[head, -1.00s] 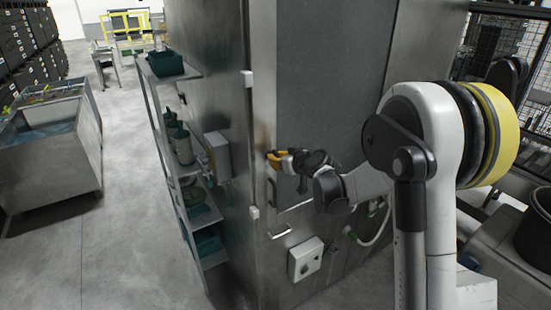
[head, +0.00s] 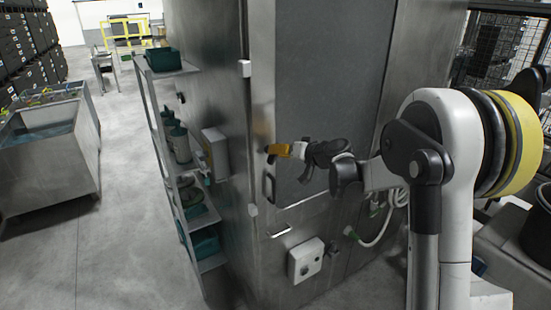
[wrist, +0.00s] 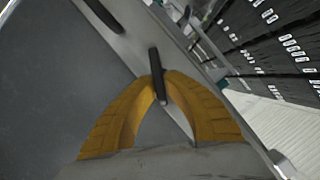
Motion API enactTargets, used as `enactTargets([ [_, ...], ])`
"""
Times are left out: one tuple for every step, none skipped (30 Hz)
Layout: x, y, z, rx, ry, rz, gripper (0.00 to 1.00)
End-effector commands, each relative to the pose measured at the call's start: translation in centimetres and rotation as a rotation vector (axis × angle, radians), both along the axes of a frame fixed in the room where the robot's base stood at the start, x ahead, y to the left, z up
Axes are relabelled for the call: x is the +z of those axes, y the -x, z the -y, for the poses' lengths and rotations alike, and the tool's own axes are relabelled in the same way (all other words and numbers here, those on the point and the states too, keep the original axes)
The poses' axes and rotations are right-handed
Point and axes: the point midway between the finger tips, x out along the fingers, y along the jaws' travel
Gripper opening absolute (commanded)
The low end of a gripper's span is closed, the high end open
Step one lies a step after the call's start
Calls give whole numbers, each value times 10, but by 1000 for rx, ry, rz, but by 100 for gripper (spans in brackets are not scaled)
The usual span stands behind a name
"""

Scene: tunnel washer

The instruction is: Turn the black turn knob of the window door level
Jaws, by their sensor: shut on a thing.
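The black turn knob (wrist: 154,62) shows in the wrist view as a slim dark bar between the yellow fingertips of my gripper (wrist: 161,76). My gripper is shut on it. The bar lies slanted to the long metal edge of the door frame, neither along it nor square to it. In the head view my gripper (head: 279,150) is at the left edge of the window door (head: 325,90), a tall grey panel on the steel washer. There the fingers hide the knob.
A dark pull handle (head: 268,185) sits just below my gripper. Lower down are a metal bar handle (head: 281,231) and a grey switch box (head: 305,260). A shelf rack (head: 160,125) stands left of the washer.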

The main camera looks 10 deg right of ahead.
Motion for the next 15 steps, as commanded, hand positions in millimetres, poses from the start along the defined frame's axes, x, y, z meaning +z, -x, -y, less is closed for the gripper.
enactTargets([
  [-5, -1, 1, -1, -40, -13, 0],
  [-5, 0, 1, -1, -67, -23, 0],
  [-5, -1, 2, -1, -104, -33, 0],
  [-6, -1, 2, 0, -130, -43, 0],
  [-6, -1, 2, 0, -157, -51, 0],
  [-6, -1, 2, -1, -193, -63, 0],
  [-6, -1, 3, -1, -221, -71, 0],
  [-6, -1, 3, 0, -248, -81, 0],
  [-7, -1, 3, 0, -284, -92, 0],
  [-7, -1, 3, -1, -312, -101, 0],
  [-7, -1, 3, 0, -338, -110, 0],
  [-8, -1, 3, 0, -375, -122, 0],
  [-8, -1, 3, 0, -401, -131, 0],
  [-8, -1, 4, 1, -429, -139, 0],
  [-9, -1, 4, 0, -465, -151, 0],
])
